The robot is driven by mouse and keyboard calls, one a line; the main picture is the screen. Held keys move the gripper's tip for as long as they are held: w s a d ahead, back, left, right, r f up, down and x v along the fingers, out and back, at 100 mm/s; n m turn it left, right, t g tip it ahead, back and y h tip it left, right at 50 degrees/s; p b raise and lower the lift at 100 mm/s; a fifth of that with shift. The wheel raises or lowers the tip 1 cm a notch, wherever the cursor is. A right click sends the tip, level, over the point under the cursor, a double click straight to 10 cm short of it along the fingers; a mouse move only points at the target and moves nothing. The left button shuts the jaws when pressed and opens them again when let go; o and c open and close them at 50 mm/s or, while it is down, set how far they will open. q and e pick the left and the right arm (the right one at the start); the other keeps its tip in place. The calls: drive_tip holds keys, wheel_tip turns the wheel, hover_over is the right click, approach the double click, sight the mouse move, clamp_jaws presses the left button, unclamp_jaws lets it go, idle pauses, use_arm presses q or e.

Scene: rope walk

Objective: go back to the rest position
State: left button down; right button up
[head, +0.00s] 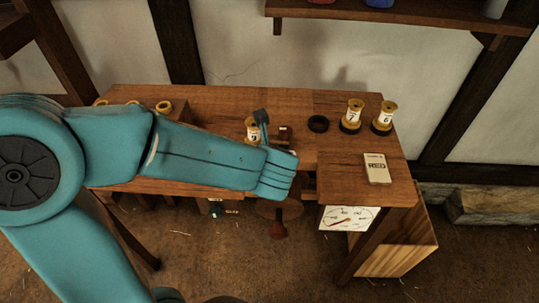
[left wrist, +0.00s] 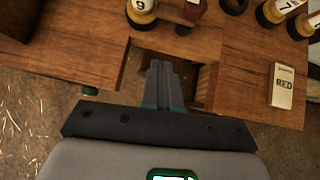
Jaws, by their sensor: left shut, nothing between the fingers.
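My left gripper shows in the left wrist view (left wrist: 164,84), its two grey fingers pressed together with nothing between them. It is over a gap at the front edge of the wooden workbench (head: 220,100). In the head view my teal left arm reaches in from the left across the bench, and its fingers cannot be made out. A spool marked 9 (head: 251,130) stands beyond the hand and shows at the top of the left wrist view (left wrist: 141,8). My right gripper is in neither view.
Spools marked 7 (head: 354,113) and 6 (head: 386,116) stand at the back right, near an empty dark ring (head: 318,123). A white box marked RED (head: 377,168) lies at the right. A dial (head: 348,218) hangs below the front edge. A shelf (head: 400,12) is above.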

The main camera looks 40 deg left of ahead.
use_arm(q)
drive_tip(key=shift+s+d+r, duration=0.2)
drive_tip(key=shift+s+r, duration=0.2)
drive_tip(key=shift+r, duration=0.05)
drive_tip(key=shift+s+d+r, duration=0.1)
drive_tip(key=shift+s, duration=0.05)
